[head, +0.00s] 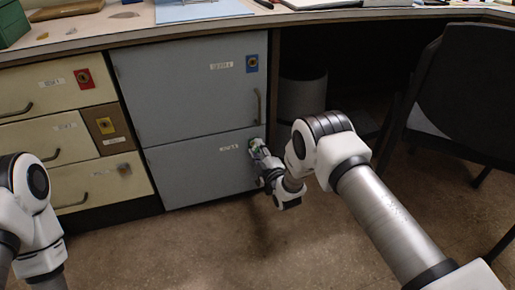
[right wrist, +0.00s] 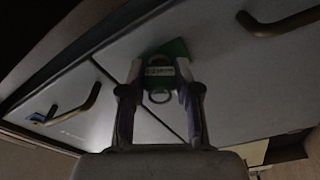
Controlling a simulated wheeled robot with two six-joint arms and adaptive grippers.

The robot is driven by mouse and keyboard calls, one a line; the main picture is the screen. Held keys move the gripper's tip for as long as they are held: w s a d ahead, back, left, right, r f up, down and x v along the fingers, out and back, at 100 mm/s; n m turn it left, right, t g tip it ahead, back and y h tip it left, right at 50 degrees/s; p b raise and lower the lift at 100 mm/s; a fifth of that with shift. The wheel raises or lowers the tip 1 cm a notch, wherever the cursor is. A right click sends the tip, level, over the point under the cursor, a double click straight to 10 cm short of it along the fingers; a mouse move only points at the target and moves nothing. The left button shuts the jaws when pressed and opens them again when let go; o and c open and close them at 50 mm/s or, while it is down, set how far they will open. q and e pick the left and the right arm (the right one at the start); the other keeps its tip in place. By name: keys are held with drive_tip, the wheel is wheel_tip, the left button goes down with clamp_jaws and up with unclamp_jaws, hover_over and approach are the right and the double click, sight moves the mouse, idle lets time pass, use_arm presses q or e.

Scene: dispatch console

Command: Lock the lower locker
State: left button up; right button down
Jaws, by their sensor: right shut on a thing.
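The lower locker (head: 190,172) is the lower grey door of the cabinet, and it looks closed and flush. Its green lock plate (right wrist: 178,48) shows in the right wrist view, past my fingertips. My right gripper (head: 262,160) is at the door's upper right corner; in the right wrist view (right wrist: 160,75) its two fingers are shut on a small key with a light tag and a ring (right wrist: 160,96). The key is against or very near the green plate. Its tip is hidden, so I cannot tell how deep it sits or how it is turned. My left gripper is out of view.
The upper locker (head: 185,90) is closed, with a blue lock plate (head: 252,63) and a bar handle (head: 258,106). Another bar handle (right wrist: 280,22) shows near the green plate. Cream drawers (head: 40,90) stand left; a bin (head: 302,96) and a dark chair (head: 465,90) are right.

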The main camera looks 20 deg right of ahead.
drive_tip(key=shift+r+n+p, duration=0.2)
drive_tip(key=shift+n+p, duration=0.2)
drive_tip(key=shift+n, duration=0.8)
drive_tip(key=shift+f+n, duration=0.1)
drive_tip(key=shift+n, duration=0.5)
drive_tip(key=shift+n+g+p, duration=0.3)
drive_tip(key=shift+n+p, duration=0.1)
drive_tip(key=shift+n, duration=0.6)
drive_tip(key=shift+m, duration=0.4)
drive_tip(key=c, duration=0.7)
unclamp_jaws()
drive_tip(key=shift+c, duration=0.2)
